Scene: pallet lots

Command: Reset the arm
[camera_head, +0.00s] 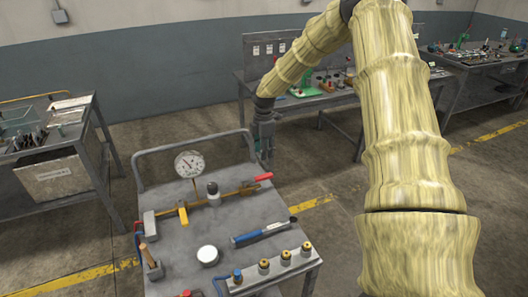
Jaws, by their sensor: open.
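My arm, in a pale yellow ribbed sleeve, enters at the right and bends over at the top of the view. It comes down to the left, to my dark grey gripper (265,160). The gripper points down over the far right corner of a grey cart (235,221). It is small in the picture, with its jaws open and nothing visible between them.
The cart carries a dial gauge (189,164), a blue-handled tool (262,233), a white round lid (208,255) and a block with several brass fittings (285,257). A bench (70,140) stands left, and cluttered workbenches stand behind. Floor with yellow lines (70,278) is free around the cart.

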